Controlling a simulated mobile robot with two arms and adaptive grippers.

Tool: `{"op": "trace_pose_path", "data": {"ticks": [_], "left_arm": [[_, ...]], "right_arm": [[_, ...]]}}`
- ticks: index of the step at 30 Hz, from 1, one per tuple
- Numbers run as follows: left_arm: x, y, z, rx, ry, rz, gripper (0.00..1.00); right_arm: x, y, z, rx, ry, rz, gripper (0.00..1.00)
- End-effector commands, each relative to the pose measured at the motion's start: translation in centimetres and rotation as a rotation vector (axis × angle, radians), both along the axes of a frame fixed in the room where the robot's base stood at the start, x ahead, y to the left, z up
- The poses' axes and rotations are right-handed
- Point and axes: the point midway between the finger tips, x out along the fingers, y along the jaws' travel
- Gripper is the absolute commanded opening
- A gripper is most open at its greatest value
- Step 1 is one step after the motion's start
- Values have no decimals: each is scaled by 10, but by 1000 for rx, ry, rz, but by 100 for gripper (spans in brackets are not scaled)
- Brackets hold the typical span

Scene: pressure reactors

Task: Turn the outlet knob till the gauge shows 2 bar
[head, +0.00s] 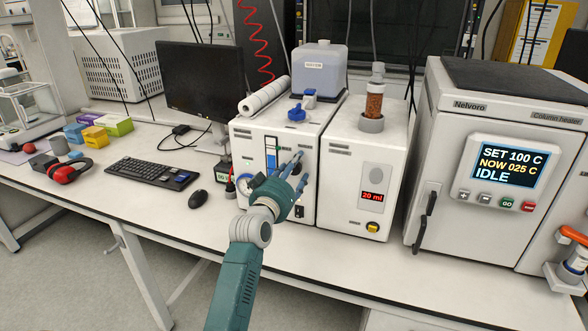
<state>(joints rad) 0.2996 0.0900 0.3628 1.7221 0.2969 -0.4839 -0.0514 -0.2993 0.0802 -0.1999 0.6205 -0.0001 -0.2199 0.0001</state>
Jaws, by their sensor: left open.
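My left gripper (303,166) is open in front of the white box-shaped unit (244,140) at the middle of the bench. Its fingers point at the right part of the unit's front, where a dark part shows between them; I cannot tell whether they touch it. A round dial with a blue rim (246,181), which looks like the gauge, is partly hidden by the gripper, and its reading is too small to tell. A blue knob (296,114) sits on top of the unit. No outlet label is readable, and the gripper covers part of the front. My right gripper is not in view.
A white pump unit (348,185) showing 20 ml stands close on the right, then a column heater (450,165) reading IDLE. A mouse (198,199), keyboard (151,172) and red ear defenders (71,169) lie to the left. The bench front (185,235) is clear.

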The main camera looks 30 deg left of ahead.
Motion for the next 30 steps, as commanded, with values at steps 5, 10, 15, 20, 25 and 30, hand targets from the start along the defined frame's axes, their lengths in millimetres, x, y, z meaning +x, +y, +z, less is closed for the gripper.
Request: {"op": "trace_pose_path", "data": {"ticks": [5, 10, 15, 20, 25, 30], "left_arm": [[0, 0, 0, 0, 0, 0, 47], [0, 0, 0, 1, 1, 0, 13], [0, 0, -2, -1, 3, -1, 7], [0, -1, 1, -102, -16, -1, 7], [0, -2, -2, -238, -49, -1, 7], [0, -2, -4, -247, -51, -2, 7]], "right_arm": [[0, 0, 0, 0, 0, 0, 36], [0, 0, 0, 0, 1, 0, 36], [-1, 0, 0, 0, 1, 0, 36], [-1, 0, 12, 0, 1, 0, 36], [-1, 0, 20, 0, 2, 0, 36], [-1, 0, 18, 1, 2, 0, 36]]}}
